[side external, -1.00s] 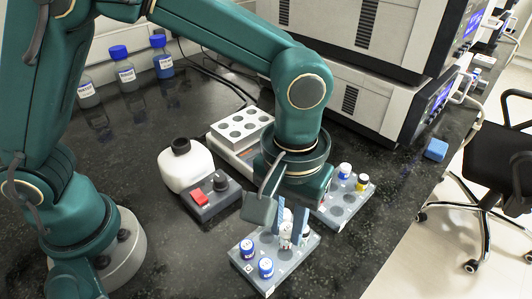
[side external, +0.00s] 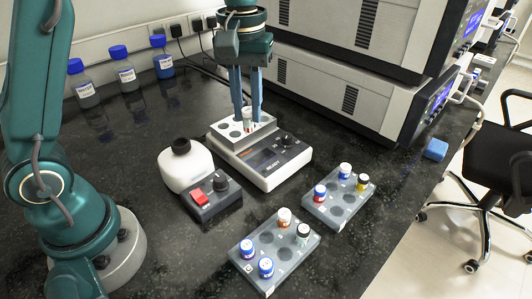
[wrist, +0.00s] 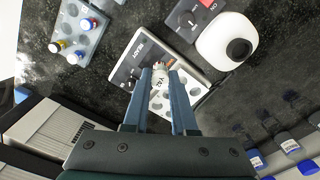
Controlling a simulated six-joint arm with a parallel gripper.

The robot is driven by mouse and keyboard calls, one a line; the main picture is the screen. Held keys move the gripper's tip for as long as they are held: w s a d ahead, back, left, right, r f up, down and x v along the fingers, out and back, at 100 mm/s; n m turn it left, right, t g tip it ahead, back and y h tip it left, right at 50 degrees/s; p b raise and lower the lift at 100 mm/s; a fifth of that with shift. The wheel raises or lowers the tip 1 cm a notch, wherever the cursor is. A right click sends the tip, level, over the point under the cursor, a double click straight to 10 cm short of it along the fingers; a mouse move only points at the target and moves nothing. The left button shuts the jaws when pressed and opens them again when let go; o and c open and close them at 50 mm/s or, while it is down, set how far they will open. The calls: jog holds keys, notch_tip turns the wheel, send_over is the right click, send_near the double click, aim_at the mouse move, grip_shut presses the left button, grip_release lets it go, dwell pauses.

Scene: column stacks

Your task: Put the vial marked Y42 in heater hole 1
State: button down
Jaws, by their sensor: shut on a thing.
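My gripper (side external: 247,112) is shut on a white-capped vial (side external: 247,123), upright over the heater's block. In the wrist view the vial (wrist: 158,84) sits between the fingertips, and its cap lettering seems to read Y42. The heater (side external: 272,164) has a pale block (side external: 217,128) with several round holes on top. The fingers and vial cover part of the block. I cannot tell whether the vial's lower end is inside a hole or just above one. The hole numbers are not legible.
A front rack (side external: 271,252) and a right rack (side external: 335,207) hold several capped vials. A white bottle (side external: 186,166) and a switch box (side external: 212,199) stand left of the heater. Blue-capped bottles (side external: 124,75) stand behind. Grey instruments (side external: 350,90) block the back right.

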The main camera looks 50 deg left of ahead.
jog(key=shift+w+a+f+n, duration=0.4)
jog(key=shift+a+f, duration=0.4)
jog(key=shift+a, duration=0.35)
jog(key=shift+w+a+f+n, duration=0.25)
jog(key=shift+a+f+n, duration=0.2)
jog(key=shift+a+f, duration=0.6)
jog(key=shift+w+a+f+n, duration=0.4)
jog(key=shift+a+f, duration=0.2)
jog(key=shift+a, duration=0.7)
jog(key=shift+s+f, duration=0.1)
jog(key=shift+f, duration=0.75)
jog(key=shift+f, duration=0.3)
jog(key=shift+c, duration=1.6)
grip_release()
